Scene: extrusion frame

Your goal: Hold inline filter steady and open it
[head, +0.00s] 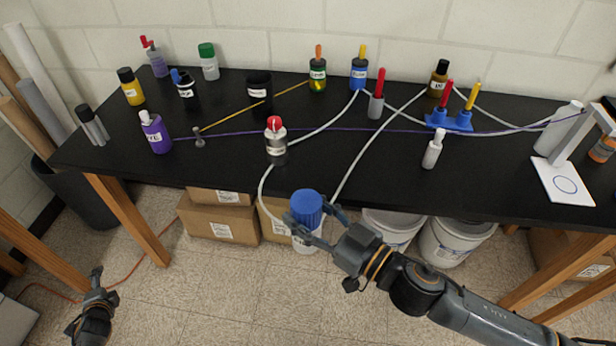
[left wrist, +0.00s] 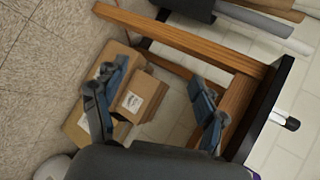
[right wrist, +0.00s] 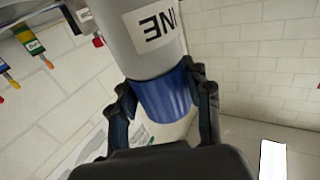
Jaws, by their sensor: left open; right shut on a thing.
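The inline filter has a blue cap (head: 306,206) and a pale body (head: 308,243) below it, in front of the table's front edge. My right gripper (head: 320,226) is shut on it, with its fingers on either side of the blue cap. The right wrist view shows the blue cap (right wrist: 166,98) between the fingers and the grey-white body (right wrist: 140,40) with a partly visible label. My left gripper (head: 98,284) is low at the far left, away from the filter. Its fingers are spread and empty in the left wrist view (left wrist: 155,95).
The black table (head: 350,185) carries several labelled bottles, a blue holder (head: 450,122) and a white stand (head: 563,180). White tubes (head: 365,150) run across the tabletop and hang near the filter. Cardboard boxes (head: 218,218) and white buckets (head: 455,240) stand below. Floor between my grippers is mostly clear.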

